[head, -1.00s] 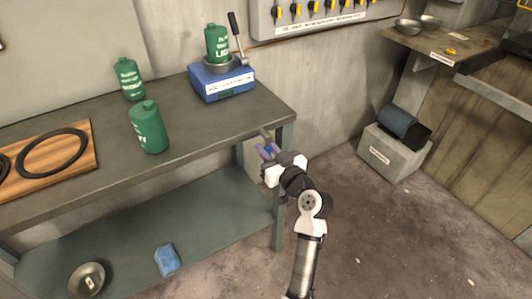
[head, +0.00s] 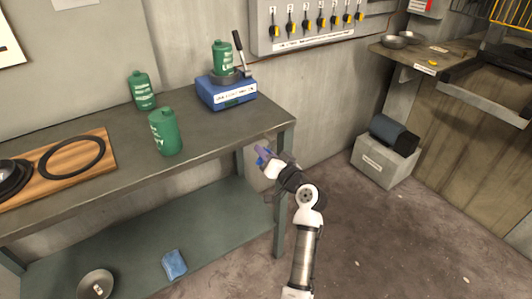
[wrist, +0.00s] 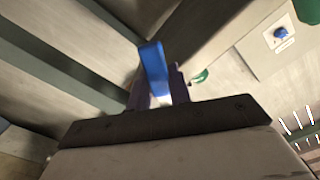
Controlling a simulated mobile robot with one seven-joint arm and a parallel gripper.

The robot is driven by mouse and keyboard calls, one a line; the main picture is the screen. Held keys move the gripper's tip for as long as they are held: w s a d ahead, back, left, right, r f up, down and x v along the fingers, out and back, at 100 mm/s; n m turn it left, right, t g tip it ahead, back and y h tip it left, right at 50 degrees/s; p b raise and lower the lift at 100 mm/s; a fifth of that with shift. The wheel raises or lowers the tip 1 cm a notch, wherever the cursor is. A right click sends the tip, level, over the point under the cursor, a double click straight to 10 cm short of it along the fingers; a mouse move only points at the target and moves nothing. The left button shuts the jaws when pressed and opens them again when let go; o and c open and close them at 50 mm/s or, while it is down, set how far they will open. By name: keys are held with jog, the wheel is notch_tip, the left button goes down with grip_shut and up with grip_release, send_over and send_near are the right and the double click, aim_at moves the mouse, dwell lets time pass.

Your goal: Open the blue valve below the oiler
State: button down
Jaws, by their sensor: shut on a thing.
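My gripper (head: 263,155) is at the front right corner of the workbench, just below the tabletop edge. In the wrist view its dark purple fingers (wrist: 158,92) are shut on a flat blue handle (wrist: 153,62), which looks like a valve lever and stands up between them. The lower part of the handle is hidden by the fingers. In the head view the handle cannot be told apart from the fingers. A small green piece (wrist: 199,77) shows just right of the fingers in the wrist view. I cannot make out the oiler for certain.
Green bottles (head: 165,132) and a blue box (head: 226,91) with a lever stand on the workbench (head: 215,125). A bench leg (head: 281,225) is close to my arm. A blue knob (wrist: 281,33) on a pale plate shows in the wrist view. The floor at right is mostly clear.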

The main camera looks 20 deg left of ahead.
aim_at(254, 140)
jog(key=m+p, duration=0.1)
jog(key=m, duration=0.1)
jog(key=r+m+p, duration=0.1)
jog(key=p, duration=0.1)
jog(key=s+r+m+p, duration=0.1)
jog(key=m, duration=0.1)
jog(key=shift+a+m, duration=0.3)
jog(key=shift+a, duration=0.1)
jog(key=m+p, duration=0.2)
jog(key=shift+s+r+m, duration=0.15)
jog(key=shift+r+m, duration=0.15)
jog(key=shift+r, duration=0.05)
jog(key=shift+a+r+m+p, duration=0.1)
jog(key=shift+r+m+p, duration=0.2)
jog(key=shift+m+p, duration=0.95)
jog(key=c, duration=1.3)
grip_release()
jog(key=b+v, duration=0.3)
jog(key=v, duration=1)
jog(key=shift+s+d+b, duration=0.25)
jog(key=shift+d+b, duration=0.05)
